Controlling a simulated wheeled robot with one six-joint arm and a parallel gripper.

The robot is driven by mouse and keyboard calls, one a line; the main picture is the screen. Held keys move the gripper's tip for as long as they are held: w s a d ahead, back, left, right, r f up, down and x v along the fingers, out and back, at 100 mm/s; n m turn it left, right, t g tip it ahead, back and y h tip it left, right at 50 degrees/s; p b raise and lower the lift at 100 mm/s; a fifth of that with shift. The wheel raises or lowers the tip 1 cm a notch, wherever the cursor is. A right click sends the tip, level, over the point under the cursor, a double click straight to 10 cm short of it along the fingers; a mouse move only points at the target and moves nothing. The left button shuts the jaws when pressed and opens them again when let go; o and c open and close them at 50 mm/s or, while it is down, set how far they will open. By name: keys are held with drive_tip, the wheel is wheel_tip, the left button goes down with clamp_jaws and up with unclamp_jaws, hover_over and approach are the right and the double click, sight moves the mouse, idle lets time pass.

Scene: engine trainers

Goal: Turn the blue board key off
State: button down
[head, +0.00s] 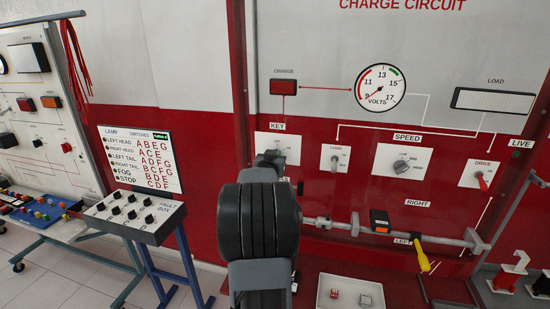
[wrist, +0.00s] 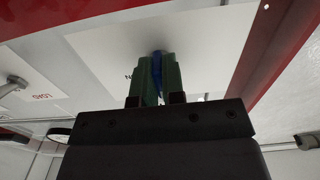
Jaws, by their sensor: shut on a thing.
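The white key plate (head: 291,146), under the KEY label, is on the red panel in the head view. My gripper (head: 269,158) reaches to the left part of this plate and hides the key there. In the wrist view, the green fingers of my gripper (wrist: 156,75) are shut on the blue key (wrist: 157,70), which sits against the white plate (wrist: 205,45). The fingers hide most of the key and its position markings, so I cannot tell which position it is in.
To the right are the load switch plate (head: 336,159), the speed knob (head: 401,166) and the red drive lever (head: 482,181). A grey rail (head: 440,240) with a yellow-handled lever (head: 422,258) crosses below. A white tray (head: 350,305) and a fault box (head: 134,214) are lower down.

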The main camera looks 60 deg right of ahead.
drive_tip(key=c, duration=1.2)
unclamp_jaws()
drive_tip(key=b+v, duration=0.2)
drive_tip(key=v, duration=1.2)
drive_tip(key=shift+d, duration=0.1)
